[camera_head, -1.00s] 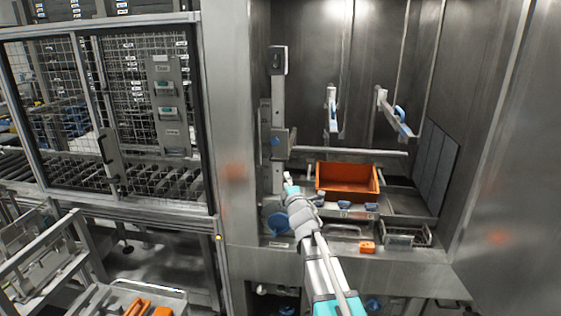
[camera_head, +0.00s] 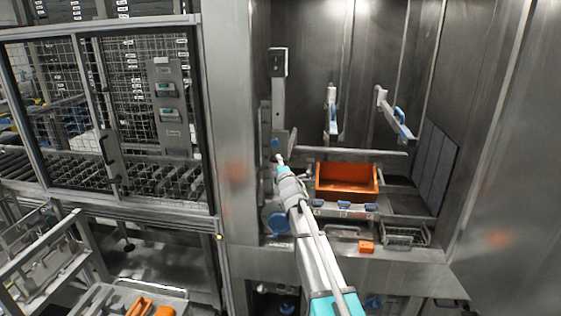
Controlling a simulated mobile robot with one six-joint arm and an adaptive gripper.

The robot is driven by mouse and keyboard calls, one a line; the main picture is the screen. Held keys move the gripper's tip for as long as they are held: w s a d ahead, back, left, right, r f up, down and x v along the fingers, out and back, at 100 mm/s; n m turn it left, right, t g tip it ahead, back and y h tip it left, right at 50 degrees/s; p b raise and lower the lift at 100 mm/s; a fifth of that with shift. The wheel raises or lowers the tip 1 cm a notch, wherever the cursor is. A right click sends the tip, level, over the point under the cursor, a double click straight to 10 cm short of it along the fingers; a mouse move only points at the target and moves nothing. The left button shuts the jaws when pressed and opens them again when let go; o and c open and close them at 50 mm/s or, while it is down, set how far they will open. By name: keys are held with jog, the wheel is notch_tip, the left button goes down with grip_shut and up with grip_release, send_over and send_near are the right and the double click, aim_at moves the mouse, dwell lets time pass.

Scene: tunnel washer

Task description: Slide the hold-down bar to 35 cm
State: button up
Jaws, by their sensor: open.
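The hold-down bar (camera_head: 350,151) is a grey horizontal bar above the orange crate (camera_head: 346,191). Its left end meets a carriage on the upright post (camera_head: 279,90) at the left of the washer chamber. A blue knob shows on the carriage. My gripper (camera_head: 280,158) is at the front of the carriage, just below the knob. It is small and seen from behind, so I cannot tell whether it touches the carriage. The arm hides the post's lower part. No scale is readable on the post.
Two arms with blue parts (camera_head: 398,114) hang at the back of the chamber. A mesh guard door (camera_head: 150,100) stands left of the chamber.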

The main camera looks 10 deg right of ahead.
jog(key=shift+w+r, duration=0.15)
jog(key=shift+w, duration=0.5)
grip_shut()
